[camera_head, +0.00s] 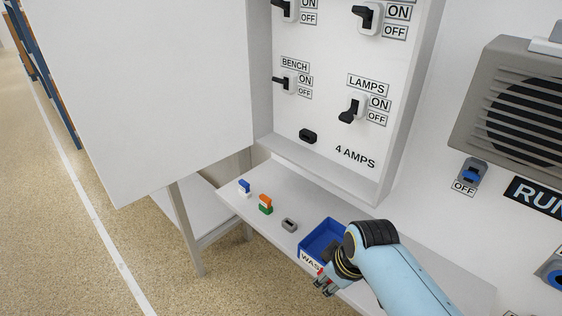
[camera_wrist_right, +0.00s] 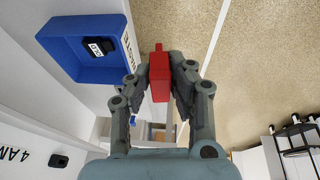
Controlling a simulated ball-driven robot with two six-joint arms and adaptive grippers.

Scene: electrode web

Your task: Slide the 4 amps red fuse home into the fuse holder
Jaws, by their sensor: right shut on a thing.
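The red fuse (camera_wrist_right: 159,78) is between the fingertips of my right gripper (camera_wrist_right: 172,88), which is shut on it. In the head view my right gripper (camera_head: 325,282) is low, by the front edge of the shelf, with only a little red showing at its fingers. The black fuse holder (camera_head: 308,136) is on the white panel, left of the "4 AMPS" label (camera_head: 356,156). It also shows at the lower left of the wrist view (camera_wrist_right: 58,160). The gripper and fuse are well apart from the holder. My left gripper is not in view.
A blue waste tray (camera_head: 322,238) stands beside my right gripper; a dark part (camera_wrist_right: 101,46) lies in it. A blue-and-white fuse (camera_head: 244,188), an orange-and-green fuse (camera_head: 265,204) and a grey piece (camera_head: 289,225) are on the shelf (camera_head: 300,192). The cabinet door (camera_head: 160,90) hangs open at left.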

